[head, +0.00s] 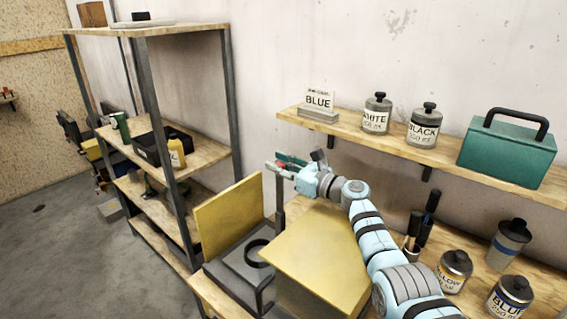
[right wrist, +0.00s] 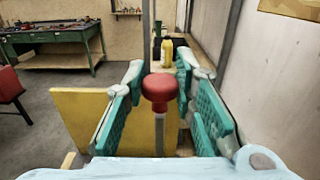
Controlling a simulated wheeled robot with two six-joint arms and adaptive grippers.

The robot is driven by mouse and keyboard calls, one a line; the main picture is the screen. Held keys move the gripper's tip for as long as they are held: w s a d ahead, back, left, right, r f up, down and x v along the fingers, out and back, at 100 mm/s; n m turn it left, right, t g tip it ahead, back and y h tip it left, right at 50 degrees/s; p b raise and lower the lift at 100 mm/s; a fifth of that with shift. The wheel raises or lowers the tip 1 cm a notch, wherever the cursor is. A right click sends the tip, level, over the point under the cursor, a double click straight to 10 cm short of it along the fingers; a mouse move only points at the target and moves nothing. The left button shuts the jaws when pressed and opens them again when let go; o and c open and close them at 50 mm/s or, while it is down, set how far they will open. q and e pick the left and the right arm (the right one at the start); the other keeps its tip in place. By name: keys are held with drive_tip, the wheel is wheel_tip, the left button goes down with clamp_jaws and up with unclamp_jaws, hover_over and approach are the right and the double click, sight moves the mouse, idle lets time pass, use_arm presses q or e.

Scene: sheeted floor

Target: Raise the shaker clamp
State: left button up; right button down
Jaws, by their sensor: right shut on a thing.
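The shaker has a dark grey base (head: 225,272) with a black ring (head: 257,253) on it and yellow panels (head: 228,215) at its sides. A dark upright post (head: 280,192) rises behind it. In the right wrist view, the clamp's red knob (right wrist: 160,88) sits on a grey rod (right wrist: 159,132) between the green finger pads. My right gripper (head: 290,162) is shut on this red knob, above the shaker, and it also shows in the right wrist view (right wrist: 160,100). The head view does not show the knob clearly. My left gripper is not in view.
A wall shelf (head: 465,165) holds a BLUE card (head: 319,100), WHITE and BLACK jars and a green toolbox (head: 507,150). More cans (head: 455,268) stand on the bench at right. A metal-framed shelf rack (head: 150,140) stands at left. Open floor (head: 70,240) lies beyond it.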

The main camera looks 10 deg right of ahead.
drive_tip(key=s+a+n, duration=0.1)
drive_tip(key=s+a+f+n, duration=0.1)
drive_tip(key=a+n, duration=0.1)
drive_tip(key=shift+s+a+p, duration=0.2)
drive_tip(key=shift+s+p, duration=0.1)
drive_tip(key=shift+s, duration=0.1)
drive_tip(key=c, duration=1.4)
unclamp_jaws()
drive_tip(key=shift+d+r, duration=0.1)
drive_tip(key=shift+o, duration=0.3)
drive_tip(key=shift+w, duration=0.1)
drive_tip(key=v, duration=1.2)
drive_tip(key=shift+d, duration=0.1)
